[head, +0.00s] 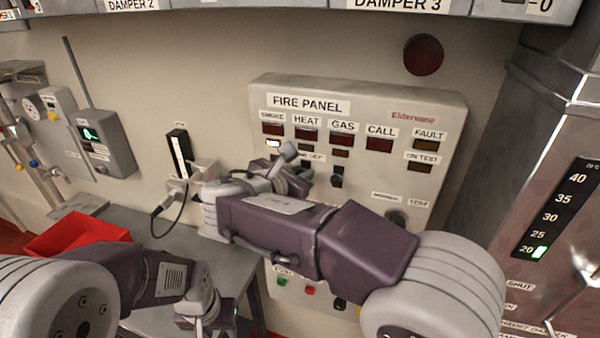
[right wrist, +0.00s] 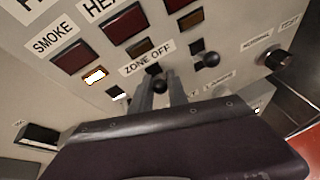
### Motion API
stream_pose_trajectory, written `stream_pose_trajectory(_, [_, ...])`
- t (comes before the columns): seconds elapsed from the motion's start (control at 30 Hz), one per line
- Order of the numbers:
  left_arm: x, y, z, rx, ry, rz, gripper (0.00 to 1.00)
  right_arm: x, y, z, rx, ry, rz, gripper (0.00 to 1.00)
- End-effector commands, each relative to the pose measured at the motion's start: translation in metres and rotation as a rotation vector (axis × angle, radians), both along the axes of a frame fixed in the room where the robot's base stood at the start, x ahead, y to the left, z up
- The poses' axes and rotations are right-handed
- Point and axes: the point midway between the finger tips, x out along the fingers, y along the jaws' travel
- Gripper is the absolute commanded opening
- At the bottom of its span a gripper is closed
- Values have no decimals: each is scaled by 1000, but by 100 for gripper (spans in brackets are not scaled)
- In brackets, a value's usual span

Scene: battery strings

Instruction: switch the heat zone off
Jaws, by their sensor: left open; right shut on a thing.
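The grey fire panel (head: 395,100) on the wall has windows labelled SMOKE, HEAT, GAS and CALL. The dark red heat window (right wrist: 125,24) has an unlit small lamp (right wrist: 140,48) below it. Under that, beside the ZONE OFF label, is the heat zone's black switch knob (right wrist: 153,70). My right gripper (head: 290,160) is at this switch and hides it in the head view. In the right wrist view its fingers (right wrist: 161,88) are shut on the knob. The switch's exact position is unclear. My left gripper (head: 208,318) is open, low at the left, away from the panel.
The small lamp under SMOKE (right wrist: 95,76) is lit. The gas zone's knob (right wrist: 211,60) is close to the right of my right fingers. A rotary knob (right wrist: 278,60) is further right. A red tray (head: 75,236) lies on the bench at left.

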Motion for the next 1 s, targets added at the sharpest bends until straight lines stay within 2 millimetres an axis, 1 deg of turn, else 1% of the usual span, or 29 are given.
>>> stream_pose_trajectory(0.17, [0,0,-10,0,0,0,41,-1,1,-5,-6,-22,1,0])
stream_pose_trajectory(0.27, [0,0,-24,0,0,0,41,-2,1,-10,-19,-57,1,0])
stream_pose_trajectory(0.37, [0,0,-43,0,0,0,41,-3,2,-17,-37,-114,3,0])
stream_pose_trajectory(0.6, [0,0,-102,0,0,0,41,-5,2,-31,-100,-307,2,0])
stream_pose_trajectory(0.8, [0,0,-149,0,0,0,41,-5,2,-40,-157,-479,2,0])
stream_pose_trajectory(1.0, [0,0,-188,0,0,0,41,-4,1,-45,-205,-627,1,0])
